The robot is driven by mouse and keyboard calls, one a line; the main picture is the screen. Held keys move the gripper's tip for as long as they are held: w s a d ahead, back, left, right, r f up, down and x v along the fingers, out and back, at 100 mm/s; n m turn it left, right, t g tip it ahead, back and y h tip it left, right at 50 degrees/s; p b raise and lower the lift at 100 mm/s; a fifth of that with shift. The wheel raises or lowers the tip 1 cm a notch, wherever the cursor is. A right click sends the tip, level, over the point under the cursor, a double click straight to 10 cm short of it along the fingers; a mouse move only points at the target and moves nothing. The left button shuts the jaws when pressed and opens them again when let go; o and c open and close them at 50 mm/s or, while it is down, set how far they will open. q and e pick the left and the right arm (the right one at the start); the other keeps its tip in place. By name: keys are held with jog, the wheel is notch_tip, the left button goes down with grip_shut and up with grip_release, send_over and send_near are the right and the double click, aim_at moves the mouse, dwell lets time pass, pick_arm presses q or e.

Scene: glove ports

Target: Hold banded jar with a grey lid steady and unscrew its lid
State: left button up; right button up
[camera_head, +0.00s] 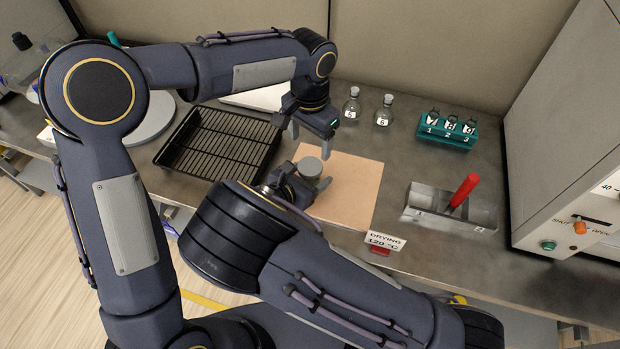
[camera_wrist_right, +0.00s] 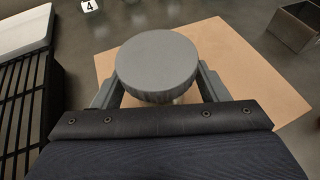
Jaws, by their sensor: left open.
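The jar stands on a tan mat (camera_head: 350,188); its round grey lid (camera_head: 310,167) is on top. In the right wrist view the lid (camera_wrist_right: 157,64) fills the upper middle and hides nearly all of the jar body, so the bands do not show. My right gripper (camera_head: 310,182) is low at the jar, with one finger on each side, below the lid. Whether the fingers touch the jar is hidden. My left gripper (camera_head: 310,130) is open and empty, above and behind the jar, apart from the lid, fingers pointing down.
A black wire rack tray (camera_head: 215,145) lies left of the mat. Two small bottles (camera_head: 351,104) (camera_head: 384,110) and a teal vial rack (camera_head: 446,130) stand behind. A metal holder with a red-handled item (camera_head: 464,192) and a drying sign (camera_head: 384,241) are to the right.

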aim_at(310, 166)
grip_shut()
pick_arm(q)
jog(key=m, duration=0.3)
jog(key=shift+f, duration=0.1)
jog(key=m, duration=0.4)
jog(key=shift+s+m, duration=0.1)
jog(key=shift+m, duration=0.2)
jog(key=m, duration=0.3)
jog(key=shift+f, duration=0.1)
jog(key=m, duration=1.5)
jog(key=shift+m, duration=0.3)
jog(key=m, duration=0.4)
jog(key=shift+m, duration=0.3)
jog(key=m, duration=0.5)
jog(key=shift+f, duration=3.85)
jog(key=shift+c, duration=0.4)
